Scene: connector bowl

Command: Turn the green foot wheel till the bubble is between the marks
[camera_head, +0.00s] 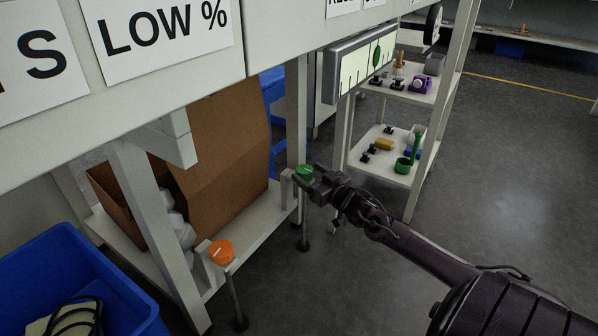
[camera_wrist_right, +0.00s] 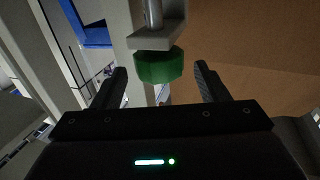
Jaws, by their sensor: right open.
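The green foot wheel (camera_head: 304,172) sits on a threaded rod at the bench leg in the head view. In the right wrist view the green wheel (camera_wrist_right: 159,67) lies ahead, between and just beyond the fingertips. My right gripper (camera_head: 313,180) is open at the wheel, and its fingers (camera_wrist_right: 160,75) stand apart on either side with gaps. The level (camera_head: 360,62) is a pale panel with black marks, and its green bubble (camera_head: 377,55) is toward the right end, right of most marks. Whether it lies between the target marks I cannot tell. My left gripper is not in view.
An orange foot wheel (camera_head: 221,252) stands on another rod nearer me. A cardboard box (camera_head: 222,140) rests on the lower shelf behind the legs. A blue bin (camera_head: 70,262) is at lower left. A shelf rack (camera_head: 385,168) with small parts stands beyond the gripper. Floor at right is clear.

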